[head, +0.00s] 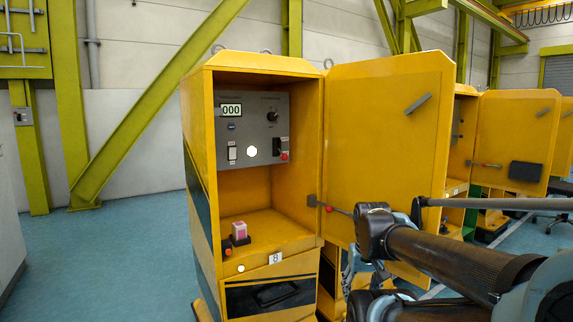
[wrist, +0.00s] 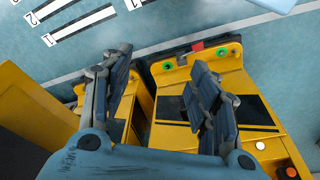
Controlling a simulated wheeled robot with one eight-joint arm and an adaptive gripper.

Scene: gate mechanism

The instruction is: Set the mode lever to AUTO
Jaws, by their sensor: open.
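The grey control panel (head: 252,128) is inside the open yellow cabinet (head: 200,150), with a display reading 000. It carries a round black knob (head: 272,116), a white rocker switch (head: 232,152), a lit white button (head: 252,151) and a black handle-like part (head: 277,146) with red below it. The panel lettering is too small to read, so I cannot tell which part is the mode lever or where AUTO lies. My gripper (wrist: 161,60) is open and empty, pointing down over the cabinet's lower front and floor, apart from the panel. In the head view it is partly hidden below my arm.
The open yellow door (head: 385,140) stands right of the opening, beside my arm. A red-tipped rod (head: 328,208) is at the cabinet's right edge. A pink block (head: 239,230) is on the cabinet floor. Another cabinet (head: 515,130) stands right. Blue floor is clear at left.

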